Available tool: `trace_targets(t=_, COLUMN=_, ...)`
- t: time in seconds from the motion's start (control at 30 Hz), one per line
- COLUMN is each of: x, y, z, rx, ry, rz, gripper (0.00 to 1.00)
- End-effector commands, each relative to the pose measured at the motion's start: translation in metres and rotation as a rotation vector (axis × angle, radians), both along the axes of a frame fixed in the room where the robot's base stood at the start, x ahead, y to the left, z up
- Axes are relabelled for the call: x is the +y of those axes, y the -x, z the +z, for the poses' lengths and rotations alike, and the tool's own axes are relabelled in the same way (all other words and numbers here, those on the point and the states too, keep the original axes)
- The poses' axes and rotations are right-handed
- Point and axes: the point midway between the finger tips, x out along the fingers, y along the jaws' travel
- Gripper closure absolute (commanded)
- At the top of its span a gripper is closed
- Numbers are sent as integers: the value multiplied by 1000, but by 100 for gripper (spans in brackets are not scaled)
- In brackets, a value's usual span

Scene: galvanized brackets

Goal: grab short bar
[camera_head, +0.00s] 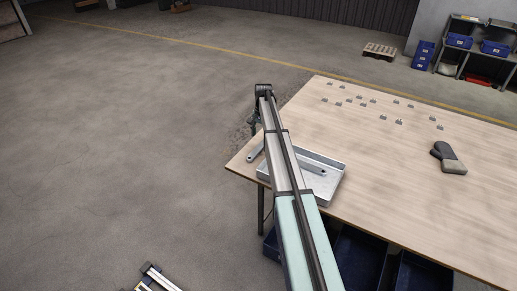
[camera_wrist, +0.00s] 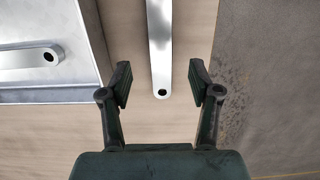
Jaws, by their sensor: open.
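A flat silver bar (camera_wrist: 160,40) with a hole near its end lies on the wooden table beside a metal tray (camera_wrist: 70,97). In the wrist view its near end is between my gripper's fingers (camera_wrist: 161,84), which are open and apart from it on both sides. Its far end is cut off by the frame. A second silver bar (camera_wrist: 25,60) lies inside the tray, partly cut off; it also shows in the head view (camera_head: 312,169). I cannot tell which bar is shorter. In the head view my arm hides part of the tray (camera_head: 333,192), and my gripper (camera_head: 254,125) is mostly hidden.
The table edge is close to the right of the bar in the wrist view, with concrete floor (camera_wrist: 275,90) beyond. Several small brackets (camera_head: 361,99) stand at the table's back. A dark and tan object (camera_head: 449,158) lies at the right. Blue bins (camera_head: 360,255) sit below.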

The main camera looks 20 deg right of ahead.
Motion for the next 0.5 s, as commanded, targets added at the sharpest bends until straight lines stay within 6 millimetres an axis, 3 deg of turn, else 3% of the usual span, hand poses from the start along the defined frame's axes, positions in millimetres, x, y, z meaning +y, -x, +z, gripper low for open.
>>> trace_targets(t=0.37, x=3, y=2, z=-21, rx=0, ry=0, rz=1, gripper=38)
trace_targets(t=0.5, x=6, y=4, z=-38, rx=2, ry=-1, rz=1, gripper=38)
